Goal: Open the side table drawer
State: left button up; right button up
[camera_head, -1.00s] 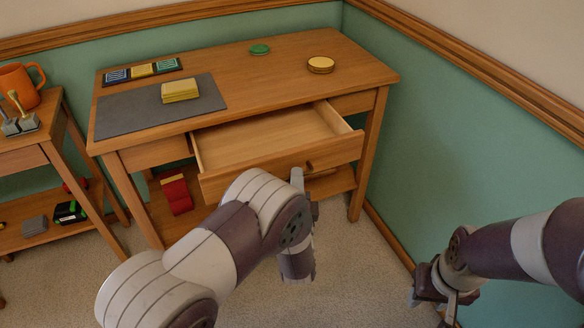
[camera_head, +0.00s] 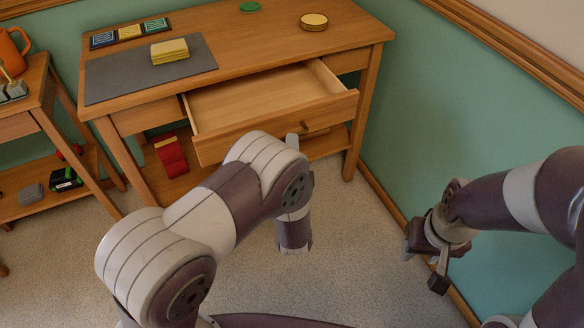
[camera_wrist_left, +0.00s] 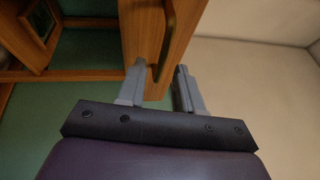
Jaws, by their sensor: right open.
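The wooden side table (camera_head: 240,30) stands against the green wall. Its middle drawer (camera_head: 262,98) is pulled well out and its inside looks empty. A small handle (camera_head: 306,127) sits on the drawer front; it also shows in the left wrist view (camera_wrist_left: 168,38). My left gripper (camera_wrist_left: 160,86) is in front of the drawer, its fingers apart near the handle's end. The handle lies in line with the gap, but I cannot tell whether a finger touches it. In the head view my arm hides most of this gripper. My right gripper (camera_head: 424,264) is open and empty, low at the right.
A grey mat (camera_head: 120,82) with a yellow block (camera_head: 169,51), a green disc (camera_head: 250,7) and a yellow round tin (camera_head: 313,21) are on the tabletop. A red object (camera_head: 171,156) lies on the lower shelf. Another table (camera_head: 40,125) stands left.

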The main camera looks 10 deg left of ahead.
pick_arm(q)
jog(key=p+v, duration=0.1)
jog(key=v, duration=0.9)
jog(key=shift+s, duration=0.2)
